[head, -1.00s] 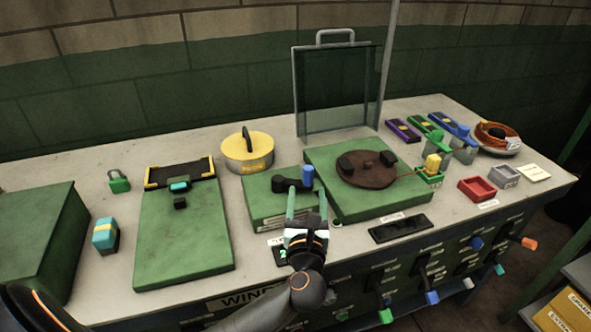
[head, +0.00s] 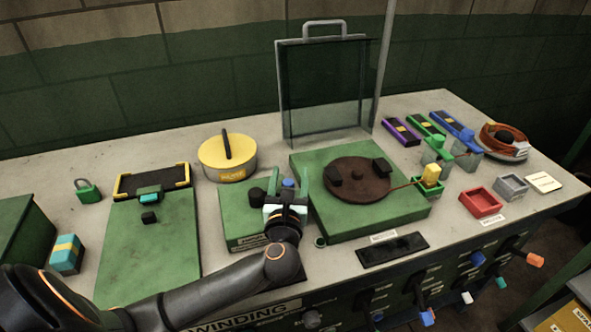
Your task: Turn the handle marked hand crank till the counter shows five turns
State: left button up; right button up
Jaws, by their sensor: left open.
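The crank with its blue handle knob (head: 288,182) sits on a small green box (head: 236,215). Its black hub (head: 257,196) shows just left of my gripper. My left gripper (head: 287,178) is open over the crank, with its two green fingers on either side of the blue knob. I cannot tell whether the fingers touch it. The counter at the front of the box is hidden by my left arm. My right gripper is not in view.
A green base with a brown turntable (head: 358,184) stands close on the right. A yellow round tin (head: 228,160) is behind the crank box, and a clear framed guard (head: 327,95) stands at the back. A green board (head: 150,250) lies to the left.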

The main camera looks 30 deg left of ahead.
pick_arm(q)
jog(key=shift+c, duration=0.2)
grip_shut()
dwell(0.4)
dwell(0.9)
